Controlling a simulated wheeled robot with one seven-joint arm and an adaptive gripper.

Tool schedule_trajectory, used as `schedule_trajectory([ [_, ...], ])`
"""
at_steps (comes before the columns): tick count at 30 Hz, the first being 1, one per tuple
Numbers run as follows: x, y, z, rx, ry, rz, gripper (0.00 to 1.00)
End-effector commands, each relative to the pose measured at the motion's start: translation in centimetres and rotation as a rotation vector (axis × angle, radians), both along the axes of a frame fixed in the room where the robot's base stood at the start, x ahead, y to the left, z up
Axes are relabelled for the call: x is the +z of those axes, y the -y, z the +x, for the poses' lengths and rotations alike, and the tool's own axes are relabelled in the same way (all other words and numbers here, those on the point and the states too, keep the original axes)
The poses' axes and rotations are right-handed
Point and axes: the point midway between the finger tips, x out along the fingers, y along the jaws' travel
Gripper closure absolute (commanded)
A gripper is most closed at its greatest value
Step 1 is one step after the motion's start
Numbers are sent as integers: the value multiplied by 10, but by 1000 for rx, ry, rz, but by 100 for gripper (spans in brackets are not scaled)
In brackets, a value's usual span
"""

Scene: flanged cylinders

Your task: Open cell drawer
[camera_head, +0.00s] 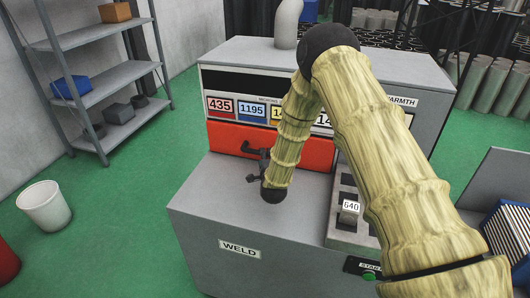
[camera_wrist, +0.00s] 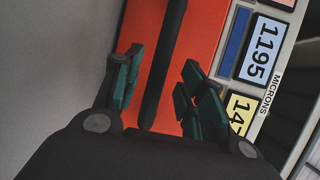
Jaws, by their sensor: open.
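The cell drawer has an orange-red front (camera_head: 230,137) set in the grey machine, below the numbered labels. The drawer front (camera_wrist: 205,30) also fills the middle of the wrist view. It looks closed, flush with the machine. A long dark bar, which looks like its handle (camera_wrist: 167,55), crosses the front. My gripper (camera_wrist: 160,88) is open, with one green-padded finger on each side of the bar. I cannot tell whether the pads touch it. In the head view my gripper (camera_head: 254,164) is at the drawer front, above the grey top, and my arm hides the drawer's right part.
The machine's grey lower top (camera_head: 215,195), marked WELD, lies in front of the drawer. A raised block with a 640 display (camera_head: 349,207) stands to the right, near a green button (camera_head: 369,276). Shelves (camera_head: 95,60) and a white bin (camera_head: 44,206) stand left.

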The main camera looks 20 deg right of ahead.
Motion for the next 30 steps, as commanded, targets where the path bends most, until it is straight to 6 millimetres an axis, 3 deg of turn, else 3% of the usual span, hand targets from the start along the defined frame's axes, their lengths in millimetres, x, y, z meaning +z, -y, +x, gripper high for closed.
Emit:
schedule_trajectory([
  [9, -6, 8, 33, -2, 0, -1, 59],
  [21, -8, 8, 39, -1, 0, 0, 59],
  [28, -8, 8, 38, -1, 0, 0, 99],
  [30, -8, 8, 38, -1, 0, 0, 100],
])
